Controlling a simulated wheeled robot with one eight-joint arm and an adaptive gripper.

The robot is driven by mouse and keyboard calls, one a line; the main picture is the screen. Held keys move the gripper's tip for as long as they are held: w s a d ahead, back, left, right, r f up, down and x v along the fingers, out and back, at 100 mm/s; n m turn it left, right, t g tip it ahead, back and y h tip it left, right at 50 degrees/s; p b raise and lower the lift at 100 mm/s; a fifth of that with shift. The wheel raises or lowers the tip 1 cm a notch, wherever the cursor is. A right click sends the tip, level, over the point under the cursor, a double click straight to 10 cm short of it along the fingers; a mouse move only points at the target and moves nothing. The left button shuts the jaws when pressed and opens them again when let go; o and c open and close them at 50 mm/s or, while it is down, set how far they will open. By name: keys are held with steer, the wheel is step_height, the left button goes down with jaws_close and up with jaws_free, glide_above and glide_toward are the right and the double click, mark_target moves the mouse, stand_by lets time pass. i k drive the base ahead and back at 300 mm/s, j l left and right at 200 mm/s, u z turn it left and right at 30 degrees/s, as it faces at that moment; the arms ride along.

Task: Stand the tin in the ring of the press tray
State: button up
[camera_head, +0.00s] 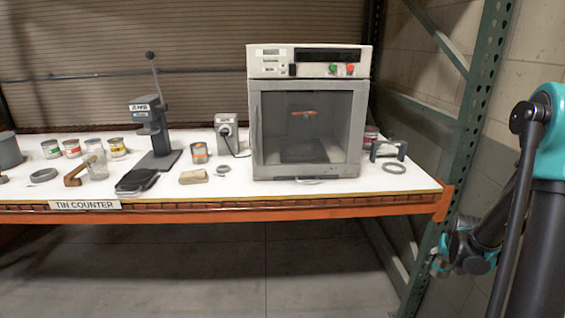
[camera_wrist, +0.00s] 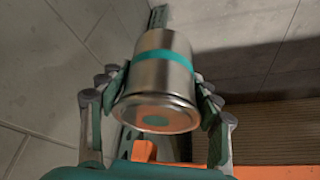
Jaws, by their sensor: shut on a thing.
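My gripper (camera_head: 441,262) is low at the right, off the counter's right end and below its top. In the wrist view my gripper (camera_wrist: 161,92) is shut on a silver tin (camera_wrist: 160,75) with a teal band, one finger on each side. The tin's near end face has a teal dot and reflects orange. The lever press (camera_head: 153,125) stands on the counter at the left. A dark flat tray-like thing (camera_head: 137,182) lies in front of it.
A large glass-fronted machine (camera_head: 256,86) fills the counter's right half. Other tins (camera_head: 117,148) stand at the back left, another (camera_head: 199,153) mid-counter. A green rack post (camera_head: 467,130) rises near my arm.

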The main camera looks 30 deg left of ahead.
mark_target(138, 177)
steer(key=u, duration=0.4)
steer(key=j+u, duration=0.1)
steer(key=u, duration=0.7)
steer(key=i+j+u, duration=0.1)
steer(key=u, duration=0.7)
